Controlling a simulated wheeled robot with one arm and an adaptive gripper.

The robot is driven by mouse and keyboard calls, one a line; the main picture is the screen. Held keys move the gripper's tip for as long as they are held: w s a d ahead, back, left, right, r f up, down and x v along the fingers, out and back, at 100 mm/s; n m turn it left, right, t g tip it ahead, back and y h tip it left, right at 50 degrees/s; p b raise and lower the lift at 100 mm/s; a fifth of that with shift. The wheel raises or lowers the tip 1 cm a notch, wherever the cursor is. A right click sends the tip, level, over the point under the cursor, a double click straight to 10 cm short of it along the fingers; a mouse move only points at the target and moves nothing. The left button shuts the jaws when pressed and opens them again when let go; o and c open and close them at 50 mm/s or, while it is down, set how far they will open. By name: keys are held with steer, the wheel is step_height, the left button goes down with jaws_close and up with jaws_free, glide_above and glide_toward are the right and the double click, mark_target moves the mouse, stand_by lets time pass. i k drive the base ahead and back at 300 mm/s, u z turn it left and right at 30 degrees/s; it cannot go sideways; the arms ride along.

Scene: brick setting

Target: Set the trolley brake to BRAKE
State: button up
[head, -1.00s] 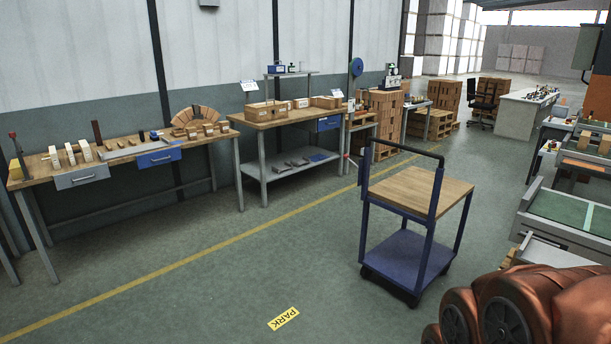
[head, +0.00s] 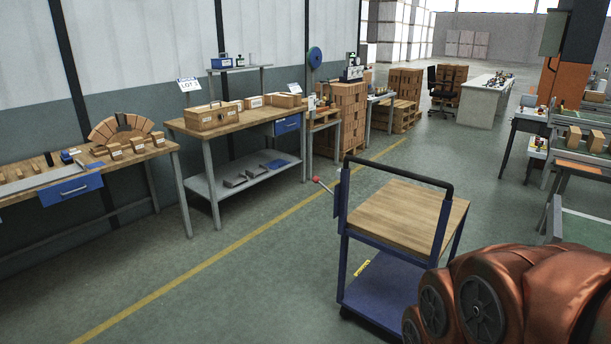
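The trolley (head: 408,207) stands right of centre in the head view. It has a blue frame, a wooden top, a blue lower shelf (head: 385,290) and a dark push handle. A lever with a red knob (head: 316,180) sticks out to the left of its left post, slanting up toward the knob. No BRAKE marking is readable beside it. My orange arm fills the bottom right corner and hides the trolley's lower right part. My gripper is out of view.
A small yellow mark (head: 362,268) shows by the lower shelf; I cannot tell whether it is on shelf or floor. Workbenches (head: 240,122) line the left wall, and benches with bricks (head: 585,140) stand at the right. The floor (head: 230,300) left of the trolley is clear.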

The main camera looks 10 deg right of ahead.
mark_target(316, 179)
steer(key=u, duration=1)
steer(key=i, duration=2.85)
steer(key=z, duration=1)
steer(key=i, duration=0.35)
steer(key=z, duration=0.25)
